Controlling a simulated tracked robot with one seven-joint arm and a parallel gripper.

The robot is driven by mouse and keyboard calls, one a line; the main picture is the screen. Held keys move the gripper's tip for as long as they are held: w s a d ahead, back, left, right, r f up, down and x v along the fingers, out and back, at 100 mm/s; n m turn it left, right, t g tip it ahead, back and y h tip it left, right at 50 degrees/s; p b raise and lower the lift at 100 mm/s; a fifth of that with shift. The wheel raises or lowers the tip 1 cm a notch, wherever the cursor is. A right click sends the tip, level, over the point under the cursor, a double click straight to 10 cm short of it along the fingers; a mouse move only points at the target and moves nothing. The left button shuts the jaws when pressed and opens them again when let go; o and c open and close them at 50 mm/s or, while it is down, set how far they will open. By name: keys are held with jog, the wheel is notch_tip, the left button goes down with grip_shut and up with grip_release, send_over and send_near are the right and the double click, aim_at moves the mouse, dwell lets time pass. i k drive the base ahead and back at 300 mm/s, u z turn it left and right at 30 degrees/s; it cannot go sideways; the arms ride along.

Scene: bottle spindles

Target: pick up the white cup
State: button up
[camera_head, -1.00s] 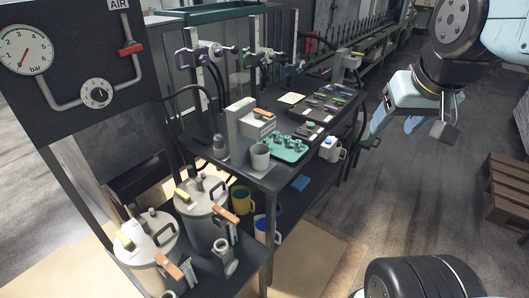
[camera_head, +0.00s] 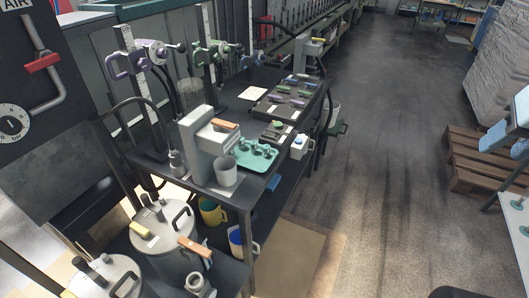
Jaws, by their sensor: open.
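A plain white cup (camera_head: 226,172) stands upright on the near corner of the dark bench, in front of a grey-white dispenser-like device (camera_head: 207,145). Its open top faces up and nothing touches it from my side.
A teal tray (camera_head: 241,158) with small parts lies beside the cup. Yellow (camera_head: 212,212) and blue-white (camera_head: 238,240) mugs stand on the lower shelf. A wooden pallet (camera_head: 465,165) lies right; the floor between is clear.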

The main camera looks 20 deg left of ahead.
aim_at(225, 169)
jog(key=z, duration=0.45)
jog(key=k, duration=2.1)
jog(key=u, duration=1.45)
jog(key=i, duration=1)
jog(key=z, duration=0.05)
